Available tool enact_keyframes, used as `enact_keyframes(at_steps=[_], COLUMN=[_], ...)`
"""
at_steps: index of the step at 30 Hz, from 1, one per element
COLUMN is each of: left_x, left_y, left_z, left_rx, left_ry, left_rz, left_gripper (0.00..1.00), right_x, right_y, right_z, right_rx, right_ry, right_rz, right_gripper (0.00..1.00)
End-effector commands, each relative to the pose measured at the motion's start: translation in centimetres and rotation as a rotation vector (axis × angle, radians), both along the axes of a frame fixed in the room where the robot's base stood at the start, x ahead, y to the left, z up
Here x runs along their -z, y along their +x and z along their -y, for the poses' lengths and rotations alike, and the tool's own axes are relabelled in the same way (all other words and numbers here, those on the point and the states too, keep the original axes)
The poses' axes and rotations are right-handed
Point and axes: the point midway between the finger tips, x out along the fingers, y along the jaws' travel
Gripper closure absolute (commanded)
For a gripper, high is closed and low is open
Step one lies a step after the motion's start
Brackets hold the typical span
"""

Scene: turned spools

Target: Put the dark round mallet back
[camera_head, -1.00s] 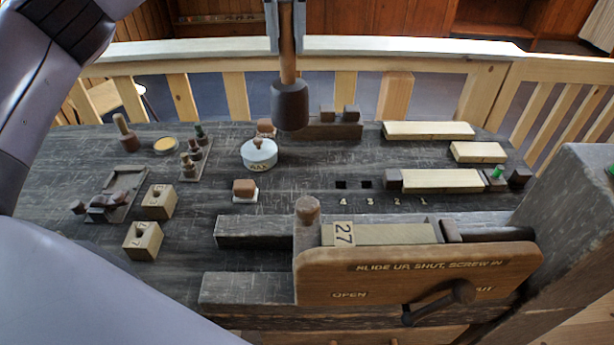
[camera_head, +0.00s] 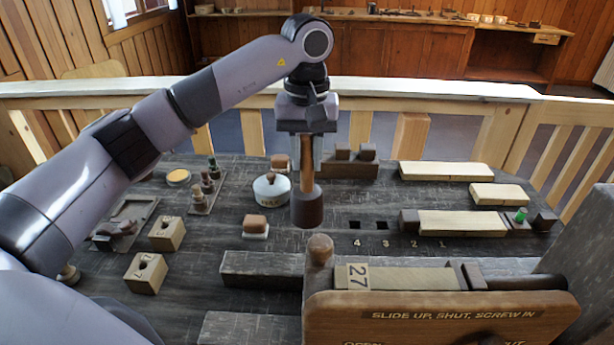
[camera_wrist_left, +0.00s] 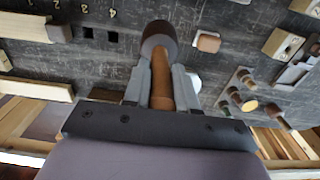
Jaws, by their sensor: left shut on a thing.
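The dark round mallet (camera_head: 307,207) hangs head down from my left gripper (camera_head: 306,160) in the head view. My left gripper is shut on its light brown wooden handle. The mallet's dark head is above the bench, between the white round pot and the numbered square holes. In the left wrist view the mallet head (camera_wrist_left: 159,35) shows beyond the fingers, with the handle between my left gripper's fingertips (camera_wrist_left: 161,75). My right gripper is not in view.
The dark bench (camera_head: 200,235) carries a white lidded pot (camera_head: 270,190), a small block on a white base (camera_head: 255,226), numbered wooden blocks (camera_head: 166,233) and pale boards (camera_head: 445,171). A vise-like wooden jaw (camera_head: 440,312) stands at the front. A pale rail (camera_head: 420,89) runs behind.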

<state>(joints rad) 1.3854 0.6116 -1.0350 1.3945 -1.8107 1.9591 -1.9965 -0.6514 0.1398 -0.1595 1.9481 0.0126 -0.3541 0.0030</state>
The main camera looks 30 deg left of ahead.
Motion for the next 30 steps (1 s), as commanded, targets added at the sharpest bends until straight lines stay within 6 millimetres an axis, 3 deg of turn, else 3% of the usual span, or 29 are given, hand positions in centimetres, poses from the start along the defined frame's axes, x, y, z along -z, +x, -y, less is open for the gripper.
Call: enact_keyframes(at_steps=[11,22,23,24,30], left_x=[4.2,4.9,4.8,4.7,4.7], left_y=[0.0,0.0,0.0,0.0,0.0], left_z=[0.0,0.0,0.0,0.0,0.0], left_rx=[0.000,0.001,0.001,0.001,0.001], left_ry=[-0.001,0.000,0.000,0.000,0.000], left_rz=[0.000,0.001,0.001,0.001,0.000], left_gripper=[1.00,1.00,0.64,0.51,0.48], right_x=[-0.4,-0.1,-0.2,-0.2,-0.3], right_y=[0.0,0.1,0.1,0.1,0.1], right_z=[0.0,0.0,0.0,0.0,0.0], right_rx=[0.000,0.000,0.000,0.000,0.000], right_ry=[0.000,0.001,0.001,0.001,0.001], right_rz=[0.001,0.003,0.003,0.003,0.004], right_gripper=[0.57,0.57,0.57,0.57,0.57])
